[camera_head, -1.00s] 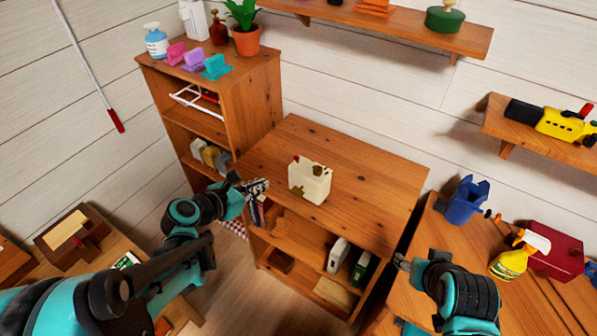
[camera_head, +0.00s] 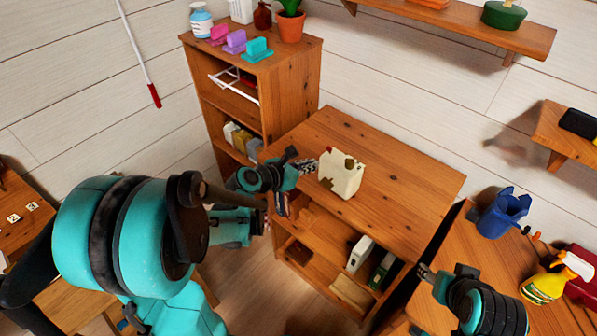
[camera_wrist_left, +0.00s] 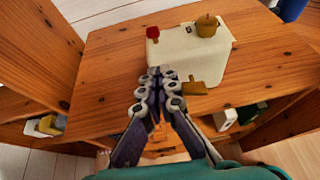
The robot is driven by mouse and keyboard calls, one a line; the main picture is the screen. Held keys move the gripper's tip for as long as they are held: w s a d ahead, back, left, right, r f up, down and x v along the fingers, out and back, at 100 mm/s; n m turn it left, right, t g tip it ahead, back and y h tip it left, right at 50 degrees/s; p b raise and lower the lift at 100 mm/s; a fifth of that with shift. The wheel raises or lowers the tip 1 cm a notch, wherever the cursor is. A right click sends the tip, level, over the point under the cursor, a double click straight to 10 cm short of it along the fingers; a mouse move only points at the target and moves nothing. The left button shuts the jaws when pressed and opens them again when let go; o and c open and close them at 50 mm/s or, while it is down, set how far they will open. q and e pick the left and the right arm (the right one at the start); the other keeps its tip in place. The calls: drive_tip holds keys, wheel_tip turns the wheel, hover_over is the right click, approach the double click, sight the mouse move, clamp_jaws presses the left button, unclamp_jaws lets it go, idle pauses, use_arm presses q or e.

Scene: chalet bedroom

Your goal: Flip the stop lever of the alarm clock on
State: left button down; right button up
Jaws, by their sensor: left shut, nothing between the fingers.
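The cream box-shaped alarm clock (camera_head: 345,178) stands on the wooden cabinet top. In the left wrist view the clock (camera_wrist_left: 186,58) shows a red knob (camera_wrist_left: 152,33) at its top left, a brass knob (camera_wrist_left: 206,25) on top, and a brass lever-like piece (camera_wrist_left: 194,87) low on its near side. My left gripper (camera_head: 312,165) is shut and empty, close beside the clock's left side. In the left wrist view its fingertips (camera_wrist_left: 162,72) overlap the clock's near face; I cannot tell whether they touch. My right gripper (camera_head: 424,271) is away to the lower right, its jaws unclear.
The cabinet top (camera_head: 400,165) is clear around the clock. A taller shelf (camera_head: 292,88) stands behind left, with a potted plant (camera_head: 291,28) on it. At right, a table holds a blue container (camera_head: 503,215) and a yellow spray bottle (camera_head: 545,287).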

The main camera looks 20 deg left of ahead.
sight(329, 152)
use_arm(q)
drive_tip(key=shift+w+d+r, duration=0.15)
drive_tip(key=shift+w+d, duration=0.15)
drive_tip(key=shift+w, duration=0.35)
drive_tip(key=shift+w+d+r, duration=0.2)
drive_tip(key=shift+w+d, duration=0.05)
drive_tip(key=shift+w, duration=0.45)
drive_tip(key=shift+w+d+r, duration=0.15)
drive_tip(key=shift+w+d, duration=0.15)
drive_tip(key=shift+w, duration=0.35)
drive_tip(key=shift+r+g+p, duration=0.25)
drive_tip(key=shift+g+p, duration=0.05)
drive_tip(key=shift+p, duration=0.1)
drive_tip(key=shift+d, duration=0.1)
